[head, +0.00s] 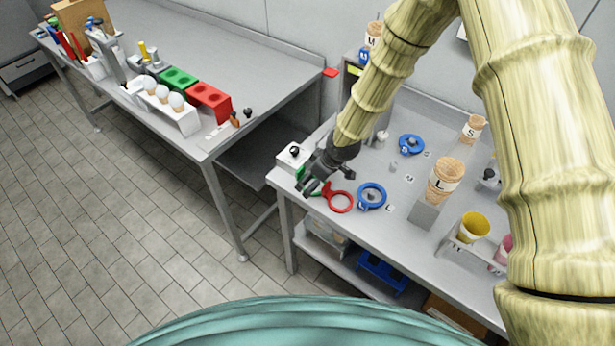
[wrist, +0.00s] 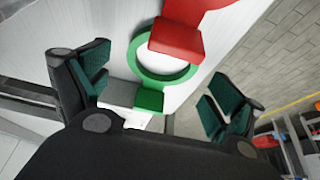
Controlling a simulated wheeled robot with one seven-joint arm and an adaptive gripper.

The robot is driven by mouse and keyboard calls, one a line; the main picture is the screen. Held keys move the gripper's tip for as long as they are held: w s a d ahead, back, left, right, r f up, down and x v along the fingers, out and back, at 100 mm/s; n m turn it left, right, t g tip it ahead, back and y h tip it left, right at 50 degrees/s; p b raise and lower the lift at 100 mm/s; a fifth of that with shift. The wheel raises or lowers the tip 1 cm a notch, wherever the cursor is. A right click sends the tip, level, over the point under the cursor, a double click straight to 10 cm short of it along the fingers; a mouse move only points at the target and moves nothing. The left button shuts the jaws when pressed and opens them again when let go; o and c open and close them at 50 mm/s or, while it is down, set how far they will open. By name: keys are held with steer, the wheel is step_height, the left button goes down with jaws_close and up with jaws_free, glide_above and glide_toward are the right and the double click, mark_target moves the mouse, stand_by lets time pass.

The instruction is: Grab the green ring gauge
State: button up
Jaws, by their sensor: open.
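The green ring gauge (wrist: 150,99) lies flat at the corner of the right-hand table, its ring and square handle block showing in the wrist view. In the head view the green ring gauge (head: 302,174) is partly hidden by my gripper (head: 327,180). My gripper (wrist: 153,88) is open and empty above it, with one finger on each side of the green handle in the wrist view. I cannot tell the exact height gap.
A red ring gauge (head: 340,211) lies beside the green one; its red block (wrist: 178,40) overlaps the green ring in the wrist view. A blue ring gauge (head: 361,192) lies to the right. A white block (head: 287,159) with a black knob stands close behind.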

steer(key=shift+w+a+f, duration=0.15)
steer(key=shift+f, duration=0.3)
steer(key=c, duration=1)
steer(key=shift+r, duration=0.2)
